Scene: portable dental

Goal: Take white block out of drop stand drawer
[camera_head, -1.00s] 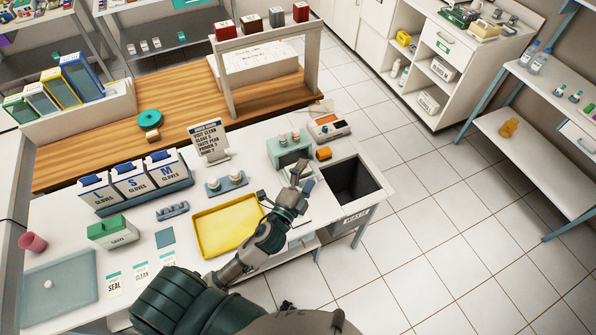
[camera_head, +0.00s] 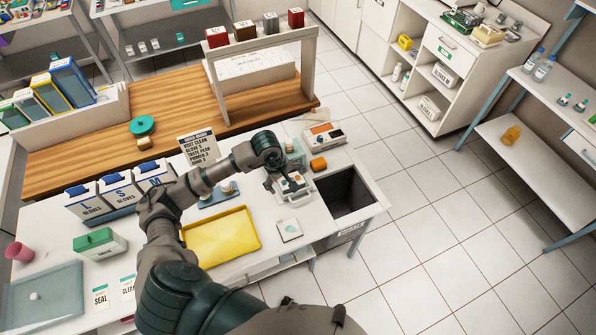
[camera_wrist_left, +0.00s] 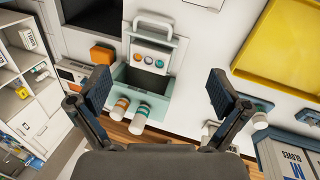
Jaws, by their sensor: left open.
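The drop stand is a small teal box (camera_head: 293,153) near the back right of the white table. In the left wrist view, two bottles (camera_wrist_left: 130,107) with orange and teal bands stand on it. Its drawer is pulled out, with a light handle (camera_wrist_left: 150,24) at its front. A white block (camera_wrist_left: 150,57) with several coloured round spots lies in the drawer; in the head view it is partly hidden by my gripper. My left gripper (camera_head: 282,178) is open and empty above the drawer, its fingers (camera_wrist_left: 160,82) wide apart on either side of the stand. My right gripper is not in view.
A yellow tray (camera_head: 221,236) lies left of the stand. A small white pad with a teal spot (camera_head: 289,230) lies in front. An open dark bin (camera_head: 346,193) and an orange block (camera_head: 318,164) are to the right. Glove boxes (camera_head: 117,190) stand at the left.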

